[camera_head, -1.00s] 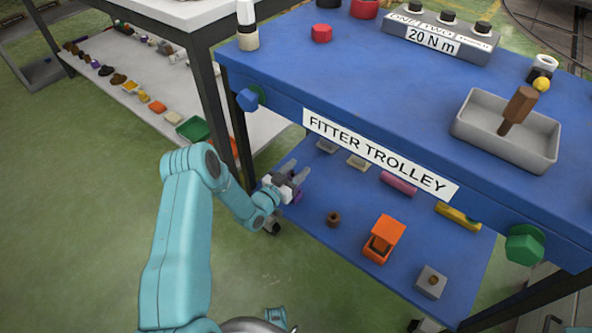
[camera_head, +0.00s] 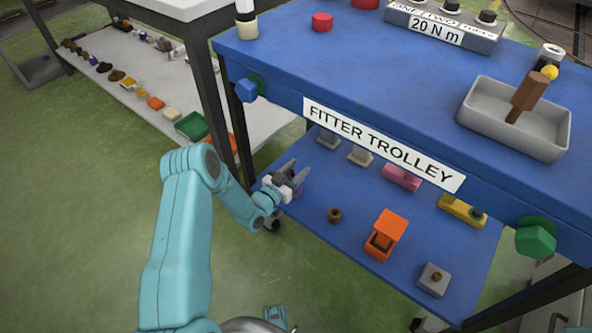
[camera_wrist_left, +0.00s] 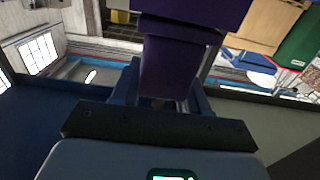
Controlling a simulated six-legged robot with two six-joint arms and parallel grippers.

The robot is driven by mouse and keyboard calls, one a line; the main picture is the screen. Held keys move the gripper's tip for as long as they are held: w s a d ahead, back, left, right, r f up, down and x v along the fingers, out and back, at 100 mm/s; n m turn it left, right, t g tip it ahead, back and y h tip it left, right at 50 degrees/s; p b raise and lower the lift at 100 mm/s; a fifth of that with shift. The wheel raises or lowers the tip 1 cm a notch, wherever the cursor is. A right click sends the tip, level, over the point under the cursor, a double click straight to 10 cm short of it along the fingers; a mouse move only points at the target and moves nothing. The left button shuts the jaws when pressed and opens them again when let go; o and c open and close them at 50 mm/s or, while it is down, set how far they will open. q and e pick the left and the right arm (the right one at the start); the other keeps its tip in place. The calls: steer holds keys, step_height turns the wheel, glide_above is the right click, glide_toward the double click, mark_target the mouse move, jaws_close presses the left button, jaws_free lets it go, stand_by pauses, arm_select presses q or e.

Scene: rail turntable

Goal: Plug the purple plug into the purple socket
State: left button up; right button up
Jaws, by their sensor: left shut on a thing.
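My left gripper (camera_head: 292,178) is at the left edge of the trolley's blue lower shelf, shut on a purple piece, which I take as the purple plug (camera_head: 296,192). Only a little purple shows there. In the left wrist view the purple plug (camera_wrist_left: 166,70) fills the space between the fingers, with a wider purple part above it at the top edge. I cannot tell whether that part is the plug's own or the socket. No separate purple socket stands out in the head view; the gripper may hide it.
The lower shelf (camera_head: 350,215) holds a pink block (camera_head: 402,177), a yellow block (camera_head: 461,210), an orange holder (camera_head: 385,235), a brown ring (camera_head: 334,215) and a grey block (camera_head: 433,279). The blue trolley top (camera_head: 400,80) overhangs it. A trolley leg (camera_head: 240,135) stands behind my gripper.

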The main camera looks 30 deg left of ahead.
arm_select(q)
steer(key=shift+f, duration=0.1)
steer(key=o, duration=1.2)
steer(key=s+a+p, duration=0.1)
steer(key=s+p, duration=0.2)
steer(key=s, duration=1.3)
steer(key=shift+s+p, duration=0.15)
steer(key=shift+p, duration=0.2)
steer(key=shift+a, duration=0.1)
